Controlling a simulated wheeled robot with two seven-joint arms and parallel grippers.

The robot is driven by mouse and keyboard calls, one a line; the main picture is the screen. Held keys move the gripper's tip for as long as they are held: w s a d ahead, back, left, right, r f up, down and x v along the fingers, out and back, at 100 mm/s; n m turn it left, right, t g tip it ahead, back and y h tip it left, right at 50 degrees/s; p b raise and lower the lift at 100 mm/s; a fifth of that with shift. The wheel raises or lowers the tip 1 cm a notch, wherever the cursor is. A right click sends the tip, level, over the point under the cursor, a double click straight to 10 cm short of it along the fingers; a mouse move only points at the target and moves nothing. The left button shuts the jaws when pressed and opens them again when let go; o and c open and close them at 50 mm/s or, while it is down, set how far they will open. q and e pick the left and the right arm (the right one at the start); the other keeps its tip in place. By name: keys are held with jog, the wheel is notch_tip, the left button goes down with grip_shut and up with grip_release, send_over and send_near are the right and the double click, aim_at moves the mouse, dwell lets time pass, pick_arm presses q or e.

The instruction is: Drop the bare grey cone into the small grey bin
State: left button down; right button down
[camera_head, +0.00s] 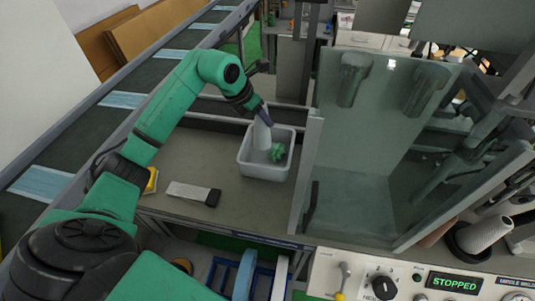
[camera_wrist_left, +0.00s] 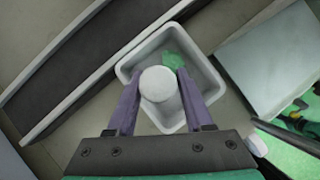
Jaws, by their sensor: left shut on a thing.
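The bare grey cone (camera_head: 262,136), pale and smooth, stands about upright in my left gripper (camera_head: 265,115). In the left wrist view its round top (camera_wrist_left: 157,83) sits between the two purple fingers of the left gripper (camera_wrist_left: 159,102), which are shut on it. The small grey bin (camera_head: 262,172) is directly below, and the cone's lower part is inside the bin's outline. I cannot tell whether the cone touches the bin floor. The bin also shows in the left wrist view (camera_wrist_left: 211,78). A crumpled green thing (camera_head: 277,152) lies in it beside the cone. My right gripper is not in view.
A clear panelled guard (camera_head: 360,150) stands close right of the bin. A conveyor (camera_head: 85,130) with blue masks runs along the left. A pale, dark-ended tool (camera_head: 190,192) lies on the bench. Another pale cone (camera_head: 488,234) is at the right. A display (camera_head: 455,282) reads STOPPED.

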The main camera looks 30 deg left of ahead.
pick_arm(q)
jog(key=shift+c, duration=1.4)
grip_release()
jog(key=shift+d, duration=0.1)
jog(key=shift+o, duration=0.4)
jog(key=b+v, duration=0.2)
jog(key=v, duration=1.2)
jog(key=shift+s+r+b, duration=0.2)
jog(key=shift+r+b, duration=0.05)
jog(key=shift+b, duration=0.1)
jog(key=shift+f, duration=0.1)
